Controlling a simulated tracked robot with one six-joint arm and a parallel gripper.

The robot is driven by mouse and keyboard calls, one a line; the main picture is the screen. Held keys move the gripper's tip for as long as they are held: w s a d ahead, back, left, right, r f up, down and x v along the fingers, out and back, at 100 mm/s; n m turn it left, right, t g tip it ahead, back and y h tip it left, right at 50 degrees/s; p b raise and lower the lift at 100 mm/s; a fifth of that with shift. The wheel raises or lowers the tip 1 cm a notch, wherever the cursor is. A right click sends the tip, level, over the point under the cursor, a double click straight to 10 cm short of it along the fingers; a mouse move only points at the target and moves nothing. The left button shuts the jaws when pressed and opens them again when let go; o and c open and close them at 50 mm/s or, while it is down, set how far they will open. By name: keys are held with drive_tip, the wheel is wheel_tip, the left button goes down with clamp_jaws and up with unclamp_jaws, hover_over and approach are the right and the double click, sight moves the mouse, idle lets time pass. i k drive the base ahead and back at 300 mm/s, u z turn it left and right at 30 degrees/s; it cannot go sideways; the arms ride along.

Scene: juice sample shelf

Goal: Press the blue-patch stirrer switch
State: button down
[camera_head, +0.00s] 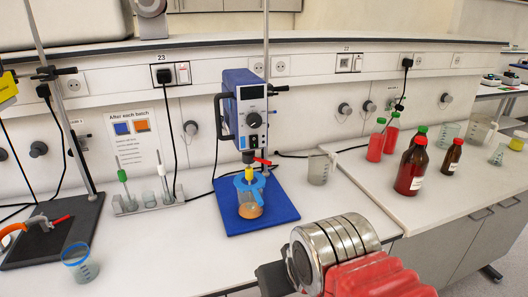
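A separate blue-patch switch cannot be made out. A wall notice (134,142) headed "After each batch" has a blue patch (122,128) and an orange patch (142,125). Below the stirrer, a vessel with orange-brown contents (249,208) stands on a blue mat (284,206). Silver-ringed and red parts of my arm fill the lower right; no fingertips show.
A black stand base (60,226) and beaker (80,266) are at left. A beaker (318,170), red bottles (411,168) and brown bottle (452,157) are at right. The counter before the mat is clear.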

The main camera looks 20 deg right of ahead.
sight(253, 139)
drive_tip(key=z, duration=0.25)
drive_tip(key=k, duration=0.95)
drive_tip(key=u, duration=0.75)
drive_tip(key=i, duration=1)
